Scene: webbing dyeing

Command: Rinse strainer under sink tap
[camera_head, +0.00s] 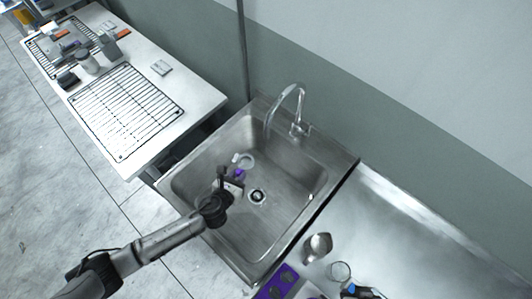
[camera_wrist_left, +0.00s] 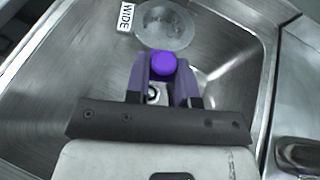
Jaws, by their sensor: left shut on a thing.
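The strainer (camera_head: 246,160) is a small round mesh with a purple knob-like handle end and a white tag reading "WIDE". It hangs inside the steel sink (camera_head: 190,187), in the left part of the basin. In the left wrist view the strainer (camera_wrist_left: 168,25) lies just beyond the fingertips. My left gripper (camera_head: 236,177) is shut on its purple handle (camera_wrist_left: 163,64). The curved tap (camera_head: 285,93) stands at the sink's back edge, its spout end to the right of and above the strainer in the head view. I see no water stream. My right gripper is not in view.
The drain (camera_head: 257,196) is in the basin floor. A white table (camera_head: 190,105) with wire racks (camera_head: 125,108) and small containers stands at the upper left.

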